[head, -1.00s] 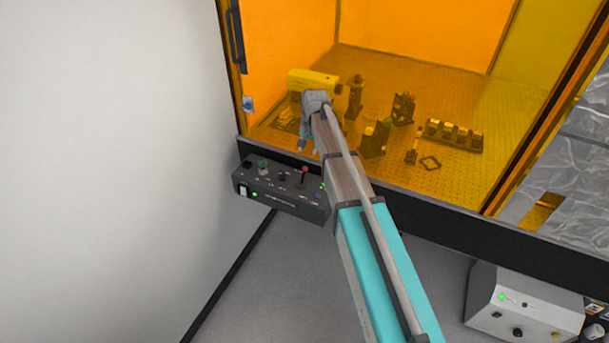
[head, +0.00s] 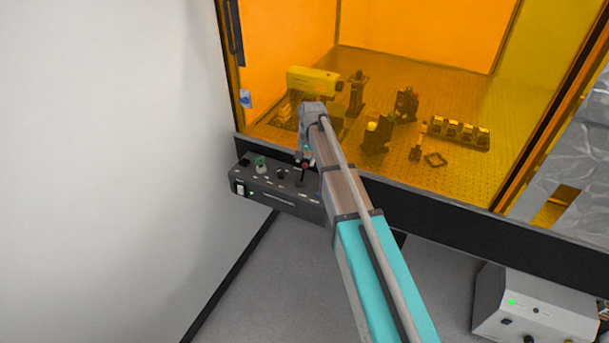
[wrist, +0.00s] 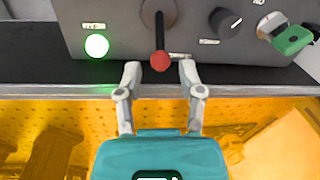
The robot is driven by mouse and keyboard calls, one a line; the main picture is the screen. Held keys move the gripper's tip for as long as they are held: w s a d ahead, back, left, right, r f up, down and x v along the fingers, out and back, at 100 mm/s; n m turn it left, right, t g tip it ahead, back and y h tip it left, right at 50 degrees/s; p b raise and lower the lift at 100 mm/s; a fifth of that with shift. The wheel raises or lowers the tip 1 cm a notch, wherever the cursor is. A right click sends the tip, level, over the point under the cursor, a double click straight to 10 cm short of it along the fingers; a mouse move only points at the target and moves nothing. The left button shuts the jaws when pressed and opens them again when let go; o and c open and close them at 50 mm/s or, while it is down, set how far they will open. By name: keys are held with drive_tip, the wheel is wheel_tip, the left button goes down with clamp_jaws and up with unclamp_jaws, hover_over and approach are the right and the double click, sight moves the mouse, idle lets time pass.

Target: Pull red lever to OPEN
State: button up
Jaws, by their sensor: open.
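The red-tipped lever (wrist: 160,60) stands on the dark control box (head: 280,190). In the wrist view its red knob is between the fingertips of my gripper (wrist: 160,70), with a gap showing on both sides. My gripper is open and holds nothing. In the head view the lever's red knob (head: 305,166) is just below my gripper (head: 305,150), and part of the box is hidden behind my arm. Whether a finger touches the lever cannot be told.
A green knob or key (wrist: 292,40) and a black knob (wrist: 226,22) sit beside the lever. A lit green lamp (wrist: 97,45) is on its other side. Behind the box is an orange-glazed enclosure (head: 290,60) with optics inside. A grey instrument box (head: 535,305) stands at lower right.

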sight(305, 165)
drive_tip(key=shift+a+f+b, duration=0.15)
drive_tip(key=shift+f+b, duration=1.05)
drive_tip(key=shift+f, duration=0.1)
drive_tip(key=shift+a+f+b, duration=0.1)
drive_tip(key=shift+f+b, duration=1.05)
drive_tip(key=shift+f, duration=0.15)
drive_tip(key=shift+w, duration=0.1)
clamp_jaws()
